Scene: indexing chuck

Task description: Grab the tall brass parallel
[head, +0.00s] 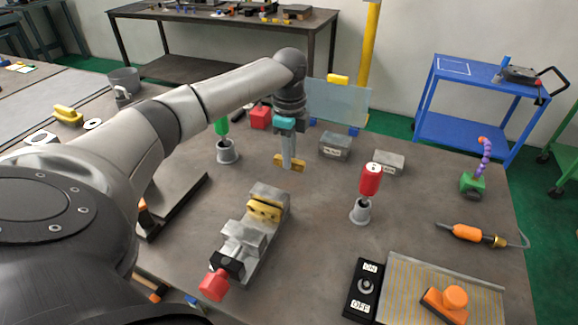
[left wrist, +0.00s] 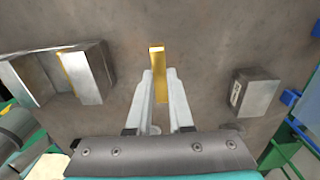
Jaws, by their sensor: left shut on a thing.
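A brass parallel (head: 281,161) stands on the workbench behind the vise, with its ends showing on both sides of my left gripper (head: 289,161). My left gripper points down and is shut on it. In the left wrist view the brass bar (left wrist: 157,60) lies between the two pale fingers (left wrist: 159,78), one against each side. More brass (head: 264,208) shows between the jaws of the grey vise (head: 238,240). My right gripper is not in view.
Grey blocks (head: 335,146) (head: 389,161) lie right of the gripper. A red-handled tool (head: 370,180) stands in a grey holder, and a green-handled one (head: 221,127) stands at left. A clear panel (head: 340,102) stands behind. Bare bench lies between the vise and the red tool.

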